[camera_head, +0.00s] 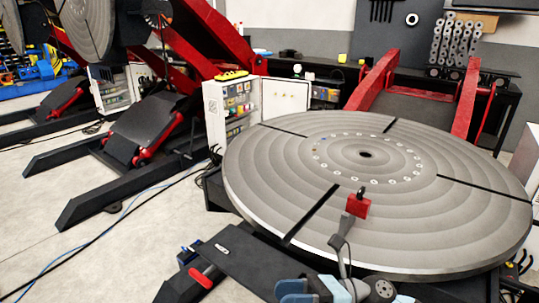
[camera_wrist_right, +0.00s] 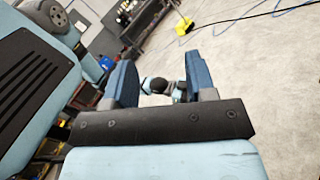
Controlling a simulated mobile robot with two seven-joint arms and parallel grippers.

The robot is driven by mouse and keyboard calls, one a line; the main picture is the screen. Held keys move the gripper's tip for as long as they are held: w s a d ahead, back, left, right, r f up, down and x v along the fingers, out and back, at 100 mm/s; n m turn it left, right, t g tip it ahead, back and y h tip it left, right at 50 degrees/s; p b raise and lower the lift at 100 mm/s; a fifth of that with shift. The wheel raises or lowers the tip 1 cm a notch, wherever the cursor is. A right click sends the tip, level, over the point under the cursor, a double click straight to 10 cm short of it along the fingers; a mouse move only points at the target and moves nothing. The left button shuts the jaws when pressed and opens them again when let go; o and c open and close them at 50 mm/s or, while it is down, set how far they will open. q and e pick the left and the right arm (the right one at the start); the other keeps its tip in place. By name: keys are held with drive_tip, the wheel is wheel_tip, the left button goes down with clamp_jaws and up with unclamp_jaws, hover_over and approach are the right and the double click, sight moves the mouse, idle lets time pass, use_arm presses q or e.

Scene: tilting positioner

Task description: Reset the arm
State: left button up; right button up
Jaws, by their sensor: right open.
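The positioner's round grey table (camera_head: 470,225) has a ring of small holes and dark radial slots. It looks tilted or level; I cannot tell which. A red block with a dark knob (camera_head: 358,205) is at its near side, with a grey bent lever (camera_head: 343,245) below it. In the right wrist view, my right gripper (camera_wrist_right: 160,72) is open, its two dark blue fingers apart. No object is held between them; grey floor and a small dark and light-blue part (camera_wrist_right: 160,88) show beyond. Light-blue and dark arm parts of mine (camera_head: 335,290) cross the bottom of the head view. My left gripper is not identifiable.
A white cabinet (camera_head: 215,115) stands behind the table at the left. Red positioner supports (camera_head: 374,80) rise behind it, and another dark and red machine (camera_head: 145,130) stands at the left. Cables (camera_head: 100,225) lie on the open floor. A yellow object (camera_wrist_right: 185,26) lies on the floor.

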drive_tip(key=w+d+f+m+t+h+p, duration=0.15)
drive_tip(key=d+f+m+t+h, duration=0.3)
drive_tip(key=m+t, duration=0.8)
drive_tip(key=d+f+m+t+h+p, duration=0.2)
drive_tip(key=d+f+m+t+h, duration=0.3)
drive_tip(key=m, duration=1.5)
drive_tip(key=s+d+f+m+g+h, duration=0.2)
drive_tip(key=s+d+f+m+h, duration=0.1)
drive_tip(key=s+f+m, duration=0.3)
drive_tip(key=s+d+f+m+g+h+p, duration=0.1)
drive_tip(key=s+d+f+m+g+h, duration=0.2)
drive_tip(key=s+f+m, duration=0.3)
wheel_tip(320, 180, down, 3)
drive_tip(key=shift+s+d+m+h+p, duration=0.3)
drive_tip(key=shift+s+m+h, duration=0.1)
drive_tip(key=shift+m+h, duration=0.15)
